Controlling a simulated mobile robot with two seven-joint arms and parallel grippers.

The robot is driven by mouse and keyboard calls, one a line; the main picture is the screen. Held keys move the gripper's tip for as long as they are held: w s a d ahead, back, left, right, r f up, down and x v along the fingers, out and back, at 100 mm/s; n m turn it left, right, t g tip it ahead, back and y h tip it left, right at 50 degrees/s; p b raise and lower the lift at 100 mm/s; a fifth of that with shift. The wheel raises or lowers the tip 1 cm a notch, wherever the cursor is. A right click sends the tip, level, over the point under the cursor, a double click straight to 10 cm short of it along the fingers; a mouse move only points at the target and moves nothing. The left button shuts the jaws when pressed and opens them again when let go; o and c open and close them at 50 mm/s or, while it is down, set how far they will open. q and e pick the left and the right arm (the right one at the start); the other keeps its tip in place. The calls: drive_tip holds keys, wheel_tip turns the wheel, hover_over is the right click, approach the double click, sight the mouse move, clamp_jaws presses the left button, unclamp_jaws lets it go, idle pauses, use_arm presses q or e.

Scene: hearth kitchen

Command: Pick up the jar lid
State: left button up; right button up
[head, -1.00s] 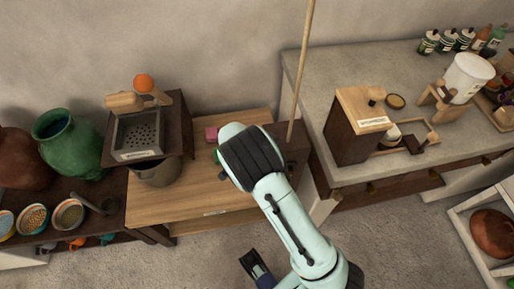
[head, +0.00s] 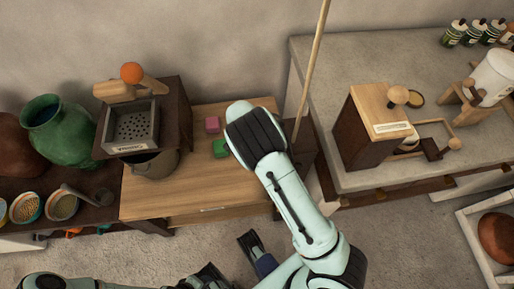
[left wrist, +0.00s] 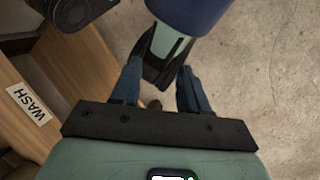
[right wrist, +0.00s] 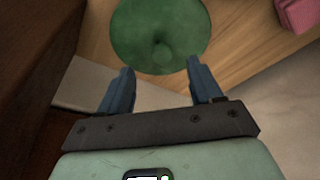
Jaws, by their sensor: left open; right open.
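The jar lid is a round green disc with a small knob (right wrist: 160,52), lying over the wooden top in the right wrist view. My right gripper (right wrist: 160,68) is open, with its fingertips at the lid's near edge in that picture and nothing between them that I can see gripped. In the head view my right arm covers this spot. A small green thing (head: 220,148) shows beside the arm; I cannot tell whether it is part of the lid. My left gripper (left wrist: 158,72) is open and empty, over the floor beside the wooden unit labelled WASH.
A pink block (head: 212,125) lies on the wooden table (head: 175,200). An open green jar (head: 60,130) and a dark grinder box (head: 133,128) stand at the left. A wooden mill (head: 370,130) stands on the grey counter at the right. A thin pole (head: 313,70) rises behind my right arm.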

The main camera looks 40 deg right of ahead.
drive_tip(key=x, duration=0.1)
drive_tip(key=b+x, duration=0.1)
drive_tip(key=x, duration=0.3)
drive_tip(key=shift+w+d, duration=0.2)
drive_tip(key=shift+d, duration=0.15)
drive_tip(key=shift+d+f+b, duration=0.1)
drive_tip(key=shift+f+b, duration=0.2)
drive_tip(key=shift+f, duration=0.1)
use_arm(q)
drive_tip(key=shift+w+a+f+t, duration=0.15)
drive_tip(key=shift+w+a+f, duration=0.05)
drive_tip(key=shift+w+f, duration=0.3)
drive_tip(key=shift+w+a+f+t, duration=0.15)
drive_tip(key=shift+w+f, duration=0.25)
drive_tip(key=shift+f, duration=0.05)
use_arm(e)
drive_tip(key=shift+w, duration=0.1)
clamp_jaws()
